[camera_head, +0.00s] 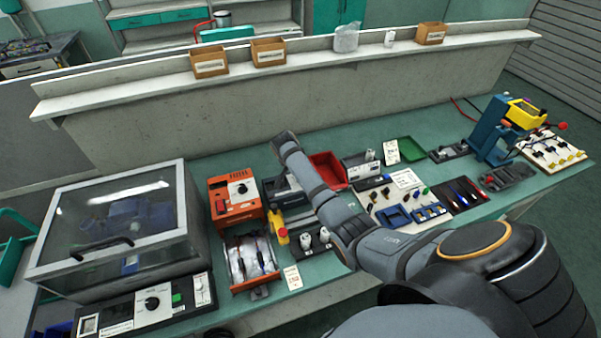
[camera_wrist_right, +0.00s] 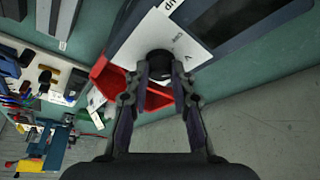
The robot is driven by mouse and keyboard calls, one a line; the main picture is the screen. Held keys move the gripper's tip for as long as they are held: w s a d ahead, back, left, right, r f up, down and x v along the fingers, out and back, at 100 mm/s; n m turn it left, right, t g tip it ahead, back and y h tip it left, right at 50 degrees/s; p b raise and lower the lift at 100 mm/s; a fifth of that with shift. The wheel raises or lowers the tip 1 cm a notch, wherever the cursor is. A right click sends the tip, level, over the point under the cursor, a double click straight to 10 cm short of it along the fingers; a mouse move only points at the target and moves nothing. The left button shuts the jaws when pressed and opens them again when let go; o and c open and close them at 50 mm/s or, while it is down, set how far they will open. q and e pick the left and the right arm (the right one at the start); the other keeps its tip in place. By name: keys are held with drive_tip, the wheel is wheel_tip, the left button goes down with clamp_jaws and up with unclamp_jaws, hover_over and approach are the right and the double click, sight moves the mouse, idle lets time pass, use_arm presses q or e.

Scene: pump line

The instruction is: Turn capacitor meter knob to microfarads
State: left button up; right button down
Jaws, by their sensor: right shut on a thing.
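The capacitor meter (camera_wrist_right: 217,33) is a dark box with a white panel and a round black knob (camera_wrist_right: 160,59), seen close up in the right wrist view. My right gripper (camera_wrist_right: 161,74) is shut on the knob, one finger on each side of it. Some dark lettering shows on the panel, but I cannot read clearly where the knob points. In the head view the meter (camera_head: 283,193) is partly hidden by my right arm, and the fingers cannot be made out there. My left gripper is not in view.
A red bin (camera_head: 328,171) stands right beside the meter. An orange device (camera_head: 236,199) with its own knob stands to the left, near a large clear-lidded case (camera_head: 110,225). Trays and tools crowd the bench to the right. A shelf with cardboard boxes (camera_head: 268,52) runs behind.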

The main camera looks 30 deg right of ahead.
drive_tip(key=shift+w+m+g, duration=0.1)
drive_tip(key=shift+m+g, duration=0.3)
drive_tip(key=shift+m, duration=0.6)
drive_tip(key=m+g+b, duration=0.1)
drive_tip(key=m, duration=0.1)
drive_tip(key=shift+f+m+b, duration=0.1)
drive_tip(key=shift+m+b, duration=0.2)
drive_tip(key=shift+b, duration=0.05)
drive_tip(key=m+g+b, duration=0.1)
drive_tip(key=m+b, duration=0.1)
drive_tip(key=m, duration=0.1)
drive_tip(key=shift+w+m+b, duration=0.1)
drive_tip(key=shift+m+b, duration=0.2)
drive_tip(key=shift+b, duration=0.05)
drive_tip(key=shift+m+g+b, duration=0.6)
drive_tip(key=shift+m+b, duration=0.55)
drive_tip(key=shift+m, duration=0.15)
drive_tip(key=c, duration=1.1)
unclamp_jaws()
drive_tip(key=shift+c, duration=0.2)
